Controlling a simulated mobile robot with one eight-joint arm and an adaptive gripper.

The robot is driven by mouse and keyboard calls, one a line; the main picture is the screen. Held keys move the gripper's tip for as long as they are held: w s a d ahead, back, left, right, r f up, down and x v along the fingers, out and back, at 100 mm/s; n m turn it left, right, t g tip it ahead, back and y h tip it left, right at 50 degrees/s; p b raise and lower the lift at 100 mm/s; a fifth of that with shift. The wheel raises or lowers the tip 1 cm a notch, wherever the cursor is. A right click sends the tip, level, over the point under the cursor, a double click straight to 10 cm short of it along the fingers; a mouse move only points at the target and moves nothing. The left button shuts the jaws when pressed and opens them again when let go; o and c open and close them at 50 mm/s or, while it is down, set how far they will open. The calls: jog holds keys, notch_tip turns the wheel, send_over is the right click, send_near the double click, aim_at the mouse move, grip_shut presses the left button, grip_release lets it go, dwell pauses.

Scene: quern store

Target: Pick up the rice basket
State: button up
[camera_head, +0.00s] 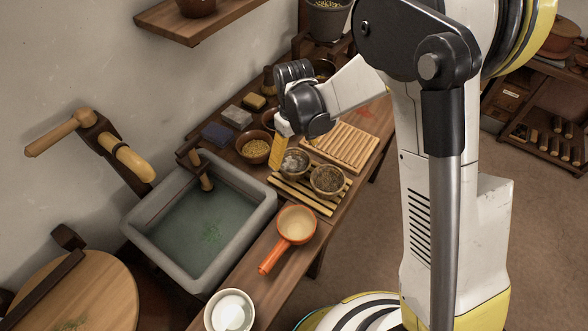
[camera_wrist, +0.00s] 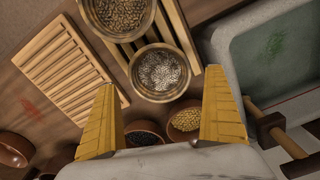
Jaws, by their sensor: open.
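The rice basket (camera_head: 295,164), a small round woven bowl with pale grains, sits on a slatted wooden rack (camera_head: 316,203) on the counter. In the wrist view the rice basket (camera_wrist: 160,72) lies in line with the gap between the fingertips. My gripper (camera_head: 279,150) is open and empty, with yellow fingers; in the head view it is just left of and above the basket and partly overlaps it. In the wrist view my gripper (camera_wrist: 160,80) has its fingers wide apart. Whether they touch the basket, I cannot tell.
A second basket with brown grain (camera_head: 327,180) stands close beside it on the rack. A ribbed wooden board (camera_head: 345,146), a bowl of yellow grain (camera_head: 255,148) and an orange pan (camera_head: 296,226) are near. A stone sink (camera_head: 262,205) with water lies left.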

aim_at(294, 165)
notch_tip(294, 165, down, 5)
jog(key=shift+r+b, duration=0.2)
jog(key=shift+b, duration=0.9)
jog(key=shift+r, duration=0.1)
jog(key=shift+c, duration=0.3)
jog(key=c, duration=1.3)
jog(key=shift+c, duration=0.2)
jog(key=shift+r, duration=0.1)
notch_tip(294, 165, up, 4)
jog(key=p, duration=0.2)
jog(key=shift+p, duration=0.3)
jog(key=s+d+r+p, duration=0.3)
jog(key=s+d+r, duration=0.4)
jog(key=d, duration=0.2)
jog(key=shift+p, duration=0.4)
